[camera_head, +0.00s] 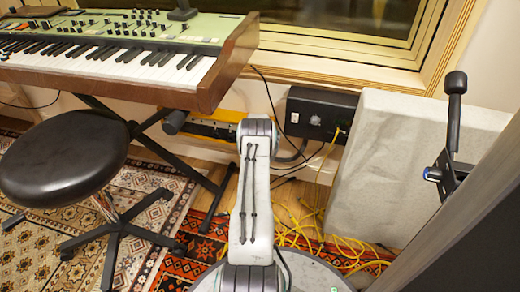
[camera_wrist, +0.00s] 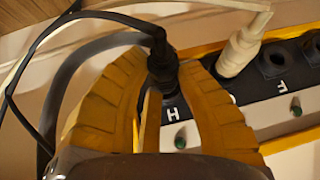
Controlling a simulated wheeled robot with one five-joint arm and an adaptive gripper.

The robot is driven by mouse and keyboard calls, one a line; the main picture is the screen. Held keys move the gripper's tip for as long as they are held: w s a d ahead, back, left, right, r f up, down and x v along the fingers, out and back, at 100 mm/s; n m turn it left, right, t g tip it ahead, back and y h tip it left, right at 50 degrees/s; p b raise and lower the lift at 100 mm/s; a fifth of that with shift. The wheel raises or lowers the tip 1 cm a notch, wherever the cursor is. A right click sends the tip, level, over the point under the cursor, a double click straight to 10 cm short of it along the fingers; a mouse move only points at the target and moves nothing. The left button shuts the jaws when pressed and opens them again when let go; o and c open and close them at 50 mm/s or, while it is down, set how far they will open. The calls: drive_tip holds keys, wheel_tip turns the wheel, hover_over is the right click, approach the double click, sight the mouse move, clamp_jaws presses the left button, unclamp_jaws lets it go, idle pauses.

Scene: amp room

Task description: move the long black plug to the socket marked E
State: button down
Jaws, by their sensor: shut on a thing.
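In the wrist view my gripper (camera_wrist: 165,75), with two yellow ribbed fingers, is shut on a black plug (camera_wrist: 161,62). A black cable runs from the plug's top to the left. The plug is at the socket position marked H; I cannot tell how deep it sits. A white plug (camera_wrist: 238,52) sits to the right of the black one. Further right is an empty socket marked F (camera_wrist: 271,62). Another socket (camera_wrist: 313,46) is cut off at the right edge. No E marking shows. In the head view my gripper is hidden.
In the head view the yellow-edged strip (camera_head: 205,127) lies low by the wall, partly behind the keyboard stand (camera_head: 165,128). A keyboard (camera_head: 125,55) and stool (camera_head: 65,160) are left. A black wall box (camera_head: 318,113), covered block (camera_head: 395,170) and loose yellow cables (camera_head: 345,247) are right.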

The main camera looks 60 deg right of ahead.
drive_tip(key=c, duration=0.9)
unclamp_jaws()
drive_tip(key=shift+d+r, duration=0.1)
drive_tip(key=v, duration=1.2)
